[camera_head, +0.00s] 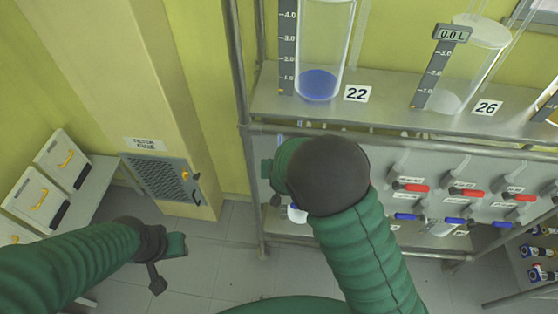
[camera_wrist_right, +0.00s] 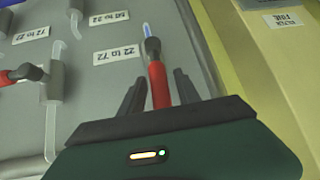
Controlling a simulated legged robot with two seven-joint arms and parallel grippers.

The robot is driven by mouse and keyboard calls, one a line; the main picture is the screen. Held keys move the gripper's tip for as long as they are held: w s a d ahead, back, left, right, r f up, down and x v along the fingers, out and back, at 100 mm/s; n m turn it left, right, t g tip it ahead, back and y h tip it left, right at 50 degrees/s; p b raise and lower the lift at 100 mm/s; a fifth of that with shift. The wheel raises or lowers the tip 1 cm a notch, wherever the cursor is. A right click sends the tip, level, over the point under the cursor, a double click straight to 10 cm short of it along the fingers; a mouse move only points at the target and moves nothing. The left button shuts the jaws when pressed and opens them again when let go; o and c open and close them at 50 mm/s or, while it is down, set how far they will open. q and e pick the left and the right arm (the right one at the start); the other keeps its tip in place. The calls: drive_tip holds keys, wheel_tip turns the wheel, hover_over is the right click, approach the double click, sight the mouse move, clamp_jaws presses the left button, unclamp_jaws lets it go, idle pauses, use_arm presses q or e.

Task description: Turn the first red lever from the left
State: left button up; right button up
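In the right wrist view, a red lever (camera_wrist_right: 158,88) with a dark joint runs between the two dark fingers of my right gripper (camera_wrist_right: 158,92). The fingers are open, one on each side of the lever, with gaps visible. A label reading "22 to 72" (camera_wrist_right: 117,54) is beside it. In the head view my right arm hides this lever and most of the gripper. Further red levers (camera_head: 410,187), (camera_head: 466,192) and (camera_head: 519,197) show to the right on the panel. My left gripper (camera_head: 168,264) hangs low at the left, away from the levers; its opening is unclear.
Blue levers (camera_head: 455,221) sit below the red ones. A shelf (camera_head: 390,113) above holds glass reactors, one with blue liquid (camera_head: 318,84). A metal post (camera_head: 247,150) stands left of the panel. A filter cabinet (camera_head: 165,180) and white boxes (camera_head: 35,195) are at left.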

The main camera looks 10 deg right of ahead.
drive_tip(key=shift+w+a+r, duration=0.15)
drive_tip(key=shift+w, duration=0.05)
drive_tip(key=p+v, duration=0.4)
drive_tip(key=v, duration=1.2)
drive_tip(key=shift+s+r, duration=0.25)
